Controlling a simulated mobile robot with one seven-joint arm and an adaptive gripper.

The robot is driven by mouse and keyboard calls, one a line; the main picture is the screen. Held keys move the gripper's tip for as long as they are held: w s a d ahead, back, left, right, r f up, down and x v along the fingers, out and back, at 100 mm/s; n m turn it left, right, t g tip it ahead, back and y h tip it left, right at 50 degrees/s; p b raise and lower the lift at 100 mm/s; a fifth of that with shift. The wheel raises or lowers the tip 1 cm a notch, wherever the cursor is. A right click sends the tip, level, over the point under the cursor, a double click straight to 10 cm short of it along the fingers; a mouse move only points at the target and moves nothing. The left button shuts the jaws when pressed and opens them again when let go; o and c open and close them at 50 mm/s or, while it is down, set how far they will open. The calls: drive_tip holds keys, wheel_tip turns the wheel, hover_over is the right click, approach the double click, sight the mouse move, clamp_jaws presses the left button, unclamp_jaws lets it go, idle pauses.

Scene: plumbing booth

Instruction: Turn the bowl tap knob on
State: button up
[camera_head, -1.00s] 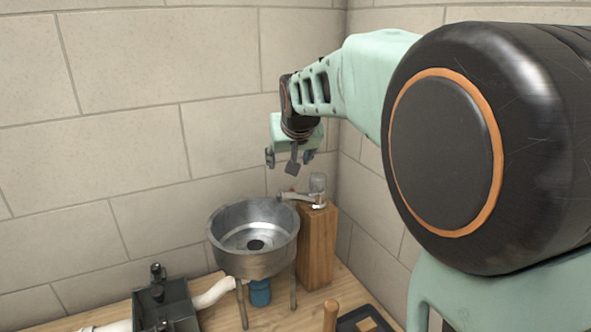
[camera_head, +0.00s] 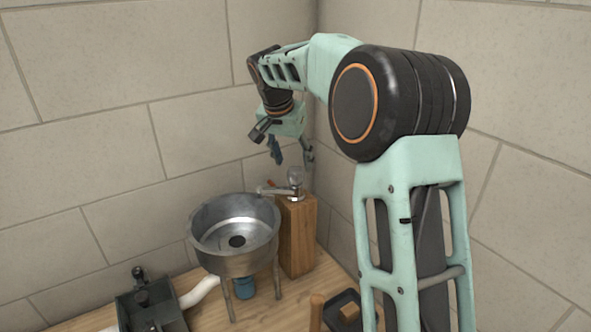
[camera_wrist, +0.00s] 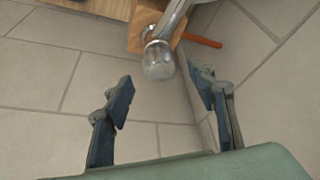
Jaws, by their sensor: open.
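The clear, rounded tap knob (camera_head: 296,176) stands on top of the metal tap (camera_head: 279,191), which is mounted on a wooden block (camera_head: 298,238) beside the metal bowl (camera_head: 234,232). My gripper (camera_head: 291,155) is open and empty, just above the knob in the head view. In the wrist view the knob (camera_wrist: 159,61) lies just ahead of the gap between the open fingers (camera_wrist: 162,87), slightly above the fingertips in the picture. The fingers look apart from it. The tap spout points left over the bowl's rim.
A red-orange bar (camera_wrist: 202,40) shows beside the tap in the wrist view. Walls meet in a corner close behind the tap. A dark box with a valve (camera_head: 150,305), a white pipe (camera_head: 200,290) and a dark tray (camera_head: 345,308) are on the wooden table.

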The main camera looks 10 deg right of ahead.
sight(295, 169)
drive_tip(key=x, duration=0.5)
drive_tip(key=shift+w+f, duration=0.1)
drive_tip(key=c, duration=1.2)
drive_tip(key=shift+o, duration=0.2)
